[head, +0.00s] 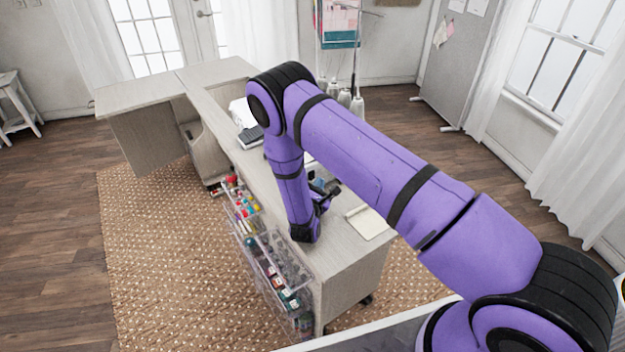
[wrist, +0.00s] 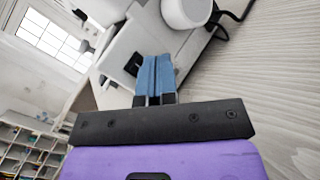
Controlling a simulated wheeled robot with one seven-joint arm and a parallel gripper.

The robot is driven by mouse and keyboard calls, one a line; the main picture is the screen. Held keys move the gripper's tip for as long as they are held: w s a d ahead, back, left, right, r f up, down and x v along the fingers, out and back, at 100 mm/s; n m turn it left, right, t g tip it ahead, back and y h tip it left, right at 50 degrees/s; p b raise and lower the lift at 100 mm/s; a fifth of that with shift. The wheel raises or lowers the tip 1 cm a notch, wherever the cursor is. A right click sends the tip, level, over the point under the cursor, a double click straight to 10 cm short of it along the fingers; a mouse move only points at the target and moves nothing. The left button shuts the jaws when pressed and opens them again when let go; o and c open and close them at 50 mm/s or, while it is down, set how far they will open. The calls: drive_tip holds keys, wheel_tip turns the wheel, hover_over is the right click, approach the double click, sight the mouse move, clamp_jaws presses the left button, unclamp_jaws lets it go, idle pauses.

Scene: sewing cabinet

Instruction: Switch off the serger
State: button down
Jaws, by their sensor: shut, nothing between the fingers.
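The serger (wrist: 125,43) is a white machine in the wrist view, standing on the pale wood cabinet top. A small black part (wrist: 132,64), which looks like a switch, shows on its side just left of my fingertips. My gripper (wrist: 155,75) is shut and empty, its blue fingers together and pointing at the serger's side. I cannot tell whether the fingertips touch it. In the head view my arm hides most of the serger; thread cones (head: 357,106) on a stand show behind the arm. My gripper (head: 320,186) is low over the cabinet top there, partly hidden.
The cabinet (head: 355,268) has a cream pad (head: 370,222) near its front right. Clear racks of thread and bottles (head: 262,250) hang along its left side. A black cable (wrist: 238,17) runs beside the serger. A white-and-grey machine (head: 250,137) stands farther back.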

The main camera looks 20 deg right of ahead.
drive_tip(key=shift+w, duration=0.1)
idle(0.3)
drive_tip(key=shift+w+a, duration=0.1)
drive_tip(key=shift+w, duration=0.25)
drive_tip(key=shift+w+a+f, duration=0.1)
drive_tip(key=shift+w, duration=0.15)
idle(0.6)
drive_tip(key=shift+s, duration=0.15)
drive_tip(key=shift+s+d, duration=0.2)
drive_tip(key=shift+s, duration=0.35)
drive_tip(key=shift+s+d+r, duration=0.15)
drive_tip(key=shift+s+d, duration=0.1)
drive_tip(key=shift+s, duration=0.55)
drive_tip(key=shift+s+d+r, duration=0.1)
drive_tip(key=shift+s+d, duration=0.1)
drive_tip(key=shift+s, duration=0.6)
drive_tip(key=shift+s+d+r, duration=0.15)
drive_tip(key=shift+s+d, duration=0.1)
drive_tip(key=shift+s, duration=0.55)
drive_tip(key=shift+r, duration=0.1)
